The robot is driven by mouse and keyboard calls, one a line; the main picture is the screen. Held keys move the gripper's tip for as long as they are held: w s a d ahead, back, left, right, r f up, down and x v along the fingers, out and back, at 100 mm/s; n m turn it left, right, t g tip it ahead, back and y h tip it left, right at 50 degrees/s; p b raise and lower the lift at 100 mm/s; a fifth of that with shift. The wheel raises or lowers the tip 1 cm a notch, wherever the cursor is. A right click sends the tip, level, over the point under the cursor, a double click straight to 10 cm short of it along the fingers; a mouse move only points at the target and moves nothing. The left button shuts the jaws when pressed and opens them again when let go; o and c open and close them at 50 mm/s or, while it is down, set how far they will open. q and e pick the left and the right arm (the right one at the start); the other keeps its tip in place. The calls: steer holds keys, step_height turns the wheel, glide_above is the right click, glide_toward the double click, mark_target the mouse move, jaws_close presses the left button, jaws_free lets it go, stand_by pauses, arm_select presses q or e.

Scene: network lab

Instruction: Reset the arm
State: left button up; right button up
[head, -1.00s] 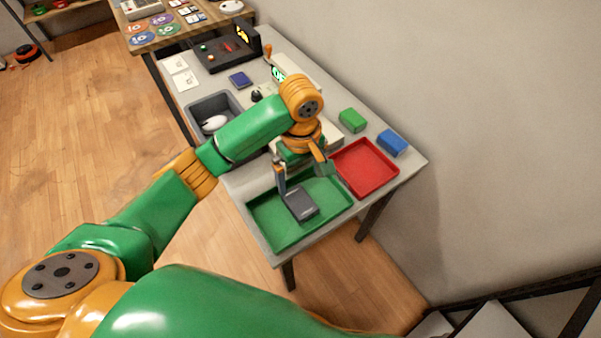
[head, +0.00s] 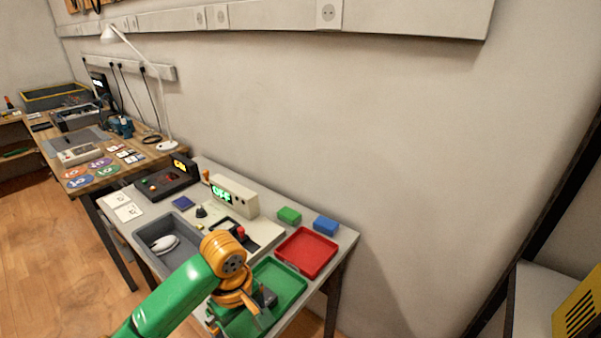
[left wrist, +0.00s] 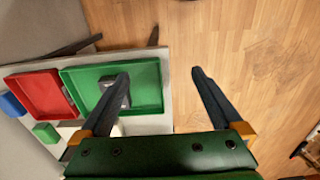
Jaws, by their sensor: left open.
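My left arm comes in from the lower left in the head view. My left gripper (head: 238,316) is open and empty above the front left part of the green tray (head: 292,284). In the left wrist view the open fingers (left wrist: 160,77) point away from the camera; one is over the green tray (left wrist: 150,88), the other over the floor. A dark grey block (head: 268,297) lies in the green tray, partly hidden by the gripper; it also shows behind a finger in the left wrist view (left wrist: 106,82). My right gripper is not in view.
A red tray (head: 312,268) adjoins the green one. A green block (head: 289,215) and a blue block (head: 326,226) stand behind it. A device with a green "OFF" display (head: 232,195) and a grey bin with a white mouse (head: 165,244) are farther left. Floor is clear at left.

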arm_select(q)
steer(key=s+d+f+m+t+h, duration=0.2)
steer(key=s+d+f+m+h, duration=0.15)
steer(key=s+f+m, duration=0.3)
steer(key=s+a+f+m+t+y, duration=0.25)
steer(key=s+a+m, duration=0.35)
steer(key=s+a, duration=0.3)
step_height(320, 180, down, 18)
steer(key=s+f+g, duration=0.1)
steer(key=s+g, duration=0.1)
steer(key=s, duration=0.1)
steer(key=s+a+f+g+y, duration=0.1)
steer(key=s+a+f, duration=0.1)
steer(key=s+f, duration=0.6)
steer(key=s, duration=0.3)
steer(key=shift+s+a+f, duration=0.15)
steer(key=shift+s+f, duration=0.05)
steer(key=shift+f, duration=0.05)
